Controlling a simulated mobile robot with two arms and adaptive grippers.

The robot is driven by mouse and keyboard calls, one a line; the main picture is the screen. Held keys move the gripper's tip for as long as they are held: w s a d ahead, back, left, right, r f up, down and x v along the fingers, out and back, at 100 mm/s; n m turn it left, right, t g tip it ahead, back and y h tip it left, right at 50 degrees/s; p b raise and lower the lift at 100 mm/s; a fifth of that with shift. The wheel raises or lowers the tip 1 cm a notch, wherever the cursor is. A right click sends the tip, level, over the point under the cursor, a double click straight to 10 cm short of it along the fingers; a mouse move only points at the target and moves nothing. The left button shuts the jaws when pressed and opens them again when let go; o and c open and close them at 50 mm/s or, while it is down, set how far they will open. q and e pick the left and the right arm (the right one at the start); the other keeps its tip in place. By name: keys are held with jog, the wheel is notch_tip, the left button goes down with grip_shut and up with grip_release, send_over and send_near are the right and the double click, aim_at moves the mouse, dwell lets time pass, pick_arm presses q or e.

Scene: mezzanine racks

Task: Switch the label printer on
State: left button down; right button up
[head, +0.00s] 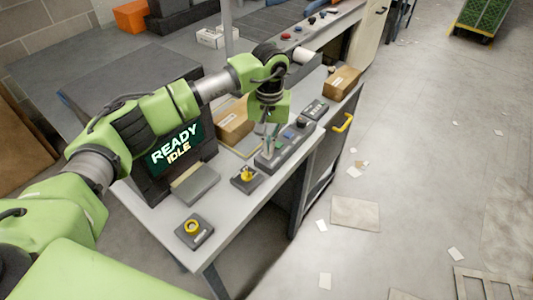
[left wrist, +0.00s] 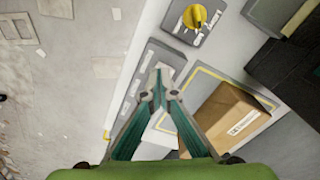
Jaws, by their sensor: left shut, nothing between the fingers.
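A dark unit with a lit screen reading READY IDLE (head: 173,148) stands on the grey bench; I cannot tell for sure whether it is the label printer. A yellow rotary knob on a grey box (head: 246,177) sits nearer, and also shows in the left wrist view (left wrist: 194,16).
A yellow round control on a grey base (head: 193,231) is near the bench's front end. A brown carton (head: 234,122) lies behind the panel, another carton (head: 342,81) farther right. A small grey keyed box (head: 315,109) is beyond the panel. The floor at right has scattered paper.

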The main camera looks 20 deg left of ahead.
aim_at(269, 156)
pick_arm(q)
jog(key=shift+r+p, duration=0.85)
jog(key=shift+r, duration=1.65)
jog(key=shift+d, duration=0.1)
jog(key=shift+s, duration=0.1)
